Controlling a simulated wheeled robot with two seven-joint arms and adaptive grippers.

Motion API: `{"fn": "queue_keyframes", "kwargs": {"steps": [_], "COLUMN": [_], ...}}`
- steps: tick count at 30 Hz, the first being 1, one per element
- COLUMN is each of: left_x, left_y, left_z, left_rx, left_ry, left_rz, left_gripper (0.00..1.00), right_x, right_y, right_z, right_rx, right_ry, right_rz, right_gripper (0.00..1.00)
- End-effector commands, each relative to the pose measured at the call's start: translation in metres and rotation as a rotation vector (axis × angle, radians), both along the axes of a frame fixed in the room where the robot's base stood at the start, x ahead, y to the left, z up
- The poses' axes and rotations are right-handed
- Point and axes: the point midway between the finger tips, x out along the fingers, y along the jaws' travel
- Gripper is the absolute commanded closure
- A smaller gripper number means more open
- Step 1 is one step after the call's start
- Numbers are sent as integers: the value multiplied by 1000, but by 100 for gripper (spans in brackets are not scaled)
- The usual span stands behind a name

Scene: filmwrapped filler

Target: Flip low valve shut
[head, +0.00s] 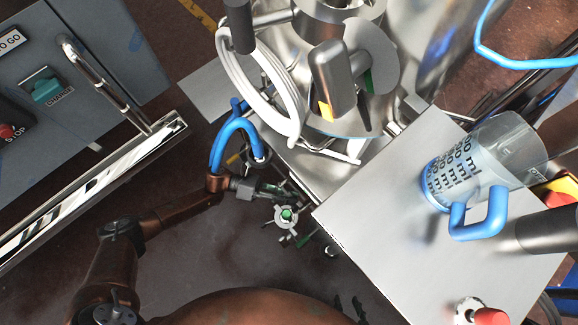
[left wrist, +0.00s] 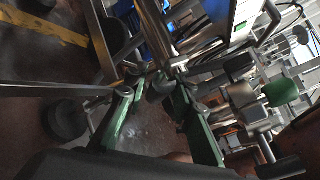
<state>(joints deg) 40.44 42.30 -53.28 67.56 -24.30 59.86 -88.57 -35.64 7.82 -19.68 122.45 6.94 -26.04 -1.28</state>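My left arm comes in from the lower left in the head view. Its gripper (head: 283,190) is low beside the steel machine, just above a small round metal fitting with a green centre (head: 287,214). This fitting may be the low valve; its lever is not clear. In the left wrist view the two green-lined fingers of my left gripper (left wrist: 158,110) stand apart with nothing visible between them. A green knob (left wrist: 281,91) on metal fittings shows to the right of the fingers, apart from them.
A steel table (head: 400,215) holds a clear measuring jug (head: 480,165) with a blue handle. A steel hopper with a white hose (head: 255,85) stands behind. A blue hose (head: 233,130) hangs close to my left wrist. A grey control cabinet (head: 110,45) is at the left.

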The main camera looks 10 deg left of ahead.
Motion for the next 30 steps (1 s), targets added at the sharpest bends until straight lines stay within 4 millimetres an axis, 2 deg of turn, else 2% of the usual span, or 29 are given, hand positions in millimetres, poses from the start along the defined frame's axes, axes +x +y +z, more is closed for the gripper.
{"fn": "queue_keyframes", "kwargs": {"steps": [4,14,20,30], "left_x": [0,0,0,0], "left_y": [0,4,33,99], "left_z": [0,1,2,8], "left_rx": [-1,-1,2,1], "left_ry": [0,0,1,2], "left_rz": [0,0,2,1], "left_gripper": [65,65,65,65], "right_x": [0,0,0,0], "right_y": [0,0,0,0], "right_z": [0,0,0,0], "right_rx": [0,0,0,0], "right_ry": [-1,0,0,0], "right_rz": [0,0,0,0], "right_gripper": [60,60,60,60]}}
